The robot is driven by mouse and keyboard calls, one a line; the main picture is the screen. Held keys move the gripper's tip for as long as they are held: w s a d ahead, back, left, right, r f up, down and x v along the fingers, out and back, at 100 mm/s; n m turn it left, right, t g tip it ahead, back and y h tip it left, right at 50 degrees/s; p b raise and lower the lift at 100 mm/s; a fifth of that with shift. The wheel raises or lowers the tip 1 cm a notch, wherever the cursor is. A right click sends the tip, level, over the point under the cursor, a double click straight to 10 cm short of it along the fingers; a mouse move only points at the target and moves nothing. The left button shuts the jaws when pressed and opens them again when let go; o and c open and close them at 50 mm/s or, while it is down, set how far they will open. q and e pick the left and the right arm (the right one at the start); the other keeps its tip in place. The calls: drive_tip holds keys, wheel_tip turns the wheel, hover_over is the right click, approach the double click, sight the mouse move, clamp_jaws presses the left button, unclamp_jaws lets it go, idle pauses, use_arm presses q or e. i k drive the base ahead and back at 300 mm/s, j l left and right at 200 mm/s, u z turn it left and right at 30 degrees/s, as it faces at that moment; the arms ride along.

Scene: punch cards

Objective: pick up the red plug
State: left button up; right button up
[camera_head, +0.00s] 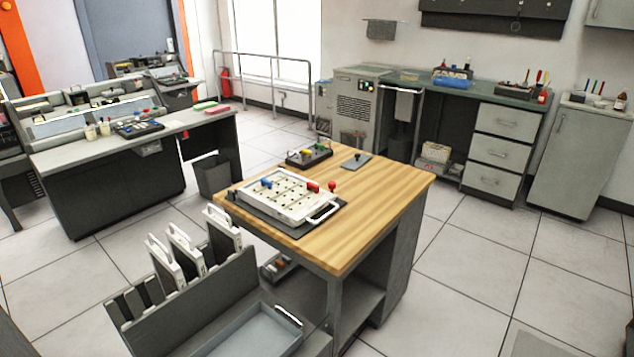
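A white punch-card board (282,208) with rows of holes and a white handle lies on a dark base on the wooden-topped table (385,205). A red plug (313,186) sits at the board's back right edge. Another small red piece (332,186) is just right of it; I cannot tell whether it is a separate plug or a knob. A blue plug (267,184) is at the board's back left. Behind the board, a dark rack (308,154) holds several small coloured pieces, including yellow and green. Neither of my grippers shows in this view.
A small grey plate (357,163) lies behind the board. A grey rack (185,308) with upright white-handled cards and a tray (262,335) stands at the table's front left. The table's right side is bare. Open tiled floor (465,275) lies to the right.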

sight(310, 185)
drive_tip(key=i+l+u, duration=0.1)
drive_tip(key=i+l, duration=0.25)
drive_tip(key=l, duration=0.3)
drive_tip(key=i+l+u, duration=0.15)
drive_tip(key=l, duration=0.2)
drive_tip(key=i+l, duration=0.15)
drive_tip(key=l, duration=0.15)
drive_tip(key=i+l+u, duration=0.15)
drive_tip(key=l, duration=0.2)
drive_tip(key=i+l, duration=0.15)
drive_tip(key=l, duration=0.25)
drive_tip(key=u, duration=0.05)
